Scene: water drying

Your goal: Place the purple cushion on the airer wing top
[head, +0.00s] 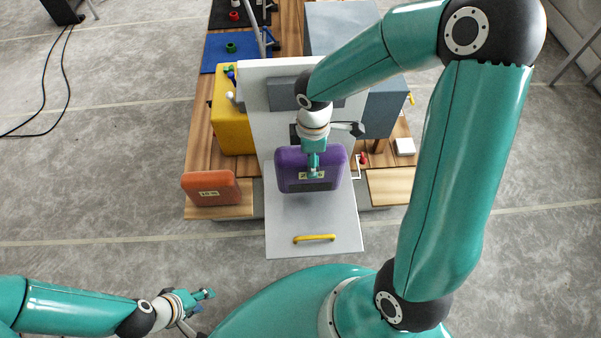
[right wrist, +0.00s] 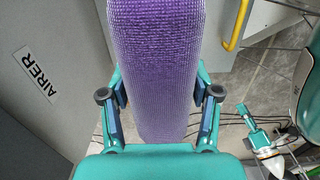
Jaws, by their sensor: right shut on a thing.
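The purple cushion (head: 287,172) is in the middle of the head view, in front of the upright grey panel (head: 265,125) and over the inner part of the flat grey airer wing (head: 315,215). I cannot tell whether it touches the wing. My right gripper (head: 314,168) is shut on the cushion; the right wrist view shows its purple ribbed side (right wrist: 152,65) between the fingers. A grey surface labelled AIRER (right wrist: 38,78) lies left of the cushion there. My left gripper (head: 203,308) is open and empty at lower left, away from the airer.
A yellow handle (head: 315,238) is at the wing's front edge. An orange cushion (head: 210,187) stands left of the wing, and a yellow box (head: 232,125) is behind it. A white block (head: 404,147) is at the right. The wing's front part is bare.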

